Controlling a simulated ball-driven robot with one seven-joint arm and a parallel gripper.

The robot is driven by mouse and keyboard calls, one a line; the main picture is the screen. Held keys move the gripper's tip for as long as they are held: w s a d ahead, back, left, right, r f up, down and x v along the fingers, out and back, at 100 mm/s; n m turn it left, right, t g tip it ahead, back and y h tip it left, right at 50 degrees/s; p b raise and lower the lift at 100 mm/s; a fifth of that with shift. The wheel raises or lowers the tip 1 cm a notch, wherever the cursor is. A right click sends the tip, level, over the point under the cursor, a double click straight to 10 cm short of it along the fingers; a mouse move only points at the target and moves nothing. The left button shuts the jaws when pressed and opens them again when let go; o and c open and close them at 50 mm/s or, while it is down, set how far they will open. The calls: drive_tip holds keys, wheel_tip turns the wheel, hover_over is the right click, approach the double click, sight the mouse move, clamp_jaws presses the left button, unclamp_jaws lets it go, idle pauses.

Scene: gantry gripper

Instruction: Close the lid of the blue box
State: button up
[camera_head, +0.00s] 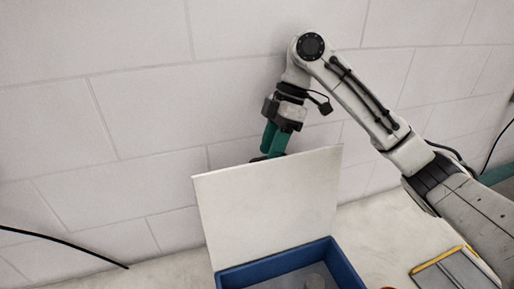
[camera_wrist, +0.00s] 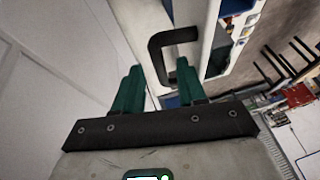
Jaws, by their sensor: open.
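The blue box (camera_head: 340,265) stands at the bottom middle of the head view, cut off by the lower edge. Its white lid (camera_head: 268,205) is raised, standing up steeply from the back rim. My gripper (camera_head: 270,145) is behind the lid's top edge, its fingertips partly hidden by the lid in the head view. In the wrist view my gripper (camera_wrist: 157,77) has its two green fingers apart, with nothing held. A black U-shaped handle (camera_wrist: 156,52) on the lid (camera_wrist: 207,35) shows just beyond the fingertips; contact cannot be told.
A grey tray with yellow edges (camera_head: 452,268) lies to the right, and a small orange thing (camera_head: 388,287) shows at the lower edge. A block wall (camera_head: 120,110) stands close behind the lid. The surface left of the box is clear apart from a black cable (camera_head: 65,243).

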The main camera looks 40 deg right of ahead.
drive_tip(key=shift+f, duration=0.15)
clamp_jaws()
idle(0.4)
